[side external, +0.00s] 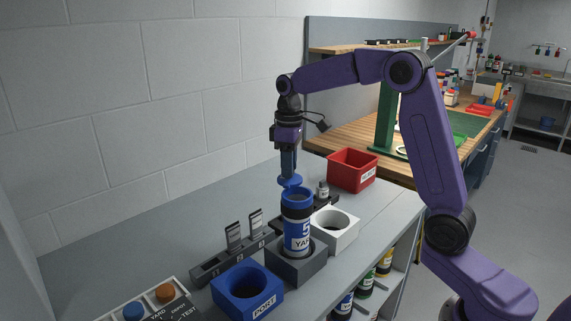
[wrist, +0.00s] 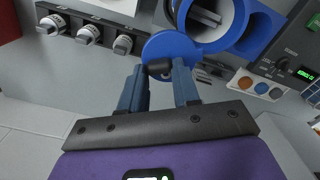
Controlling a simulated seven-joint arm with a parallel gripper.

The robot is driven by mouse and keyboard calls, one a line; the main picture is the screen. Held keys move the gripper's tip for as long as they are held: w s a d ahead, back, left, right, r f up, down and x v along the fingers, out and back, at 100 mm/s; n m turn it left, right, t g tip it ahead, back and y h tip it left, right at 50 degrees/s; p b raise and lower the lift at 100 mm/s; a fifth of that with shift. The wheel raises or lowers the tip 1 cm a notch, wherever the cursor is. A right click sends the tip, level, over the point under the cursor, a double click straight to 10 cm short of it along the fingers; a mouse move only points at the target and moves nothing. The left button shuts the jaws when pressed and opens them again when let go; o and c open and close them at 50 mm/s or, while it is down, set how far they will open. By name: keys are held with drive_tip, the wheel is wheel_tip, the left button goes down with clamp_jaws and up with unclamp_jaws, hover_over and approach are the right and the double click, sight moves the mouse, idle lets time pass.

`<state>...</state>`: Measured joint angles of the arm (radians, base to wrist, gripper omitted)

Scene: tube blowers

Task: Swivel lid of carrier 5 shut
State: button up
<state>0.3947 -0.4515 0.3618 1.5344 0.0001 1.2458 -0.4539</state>
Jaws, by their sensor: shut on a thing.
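Carrier 5 (side external: 297,228) is a blue cylinder with a "5 YARD" label, standing upright in a dark grey block (side external: 290,263). In the wrist view its round blue mouth (wrist: 238,20) is open, with grey parts visible inside. Its blue disc lid (side external: 289,181) is swung out to one side of the mouth, and it also shows in the wrist view (wrist: 166,45). My gripper (wrist: 158,72) is shut on the small dark knob (wrist: 160,67) at the lid's edge. In the side view my gripper (side external: 288,172) points down above the carrier.
A white block (side external: 345,238) with a round hole and a blue PORT block (side external: 232,303) flank the grey block. A red bin (side external: 352,170) stands behind. A rack with upright tags (side external: 225,262) is at the left. Grey bench top is clear toward the wall.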

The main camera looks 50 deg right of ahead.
drive_tip(key=m, duration=0.2)
drive_tip(key=s+m, duration=0.1)
drive_tip(key=shift+s+d+m, duration=0.2)
drive_tip(key=shift+d+m, duration=0.15)
drive_tip(key=shift+m, duration=0.05)
drive_tip(key=s+m, duration=0.1)
drive_tip(key=m, duration=0.1)
drive_tip(key=shift+s+d+m, duration=0.1)
drive_tip(key=shift+m, duration=0.2)
drive_tip(key=s+m, duration=0.1)
drive_tip(key=m, duration=0.3)
drive_tip(key=s+a+m, duration=0.1)
drive_tip(key=m, duration=0.3)
drive_tip(key=s+a+m, duration=0.1)
drive_tip(key=s+m, duration=0.1)
drive_tip(key=m, duration=0.1)
drive_tip(key=shift+s+m, duration=0.1)
drive_tip(key=shift+m, duration=0.3)
drive_tip(key=shift+s+a+m, duration=0.15)
drive_tip(key=shift+a+m, duration=0.2)
drive_tip(key=shift+m, duration=0.55)
drive_tip(key=shift+s+a+m, duration=0.1)
drive_tip(key=shift+a+m, duration=0.3)
drive_tip(key=shift+m, duration=0.5)
drive_tip(key=shift+s+a+m, duration=0.15)
drive_tip(key=shift+a+m, duration=0.2)
drive_tip(key=shift+m, duration=0.55)
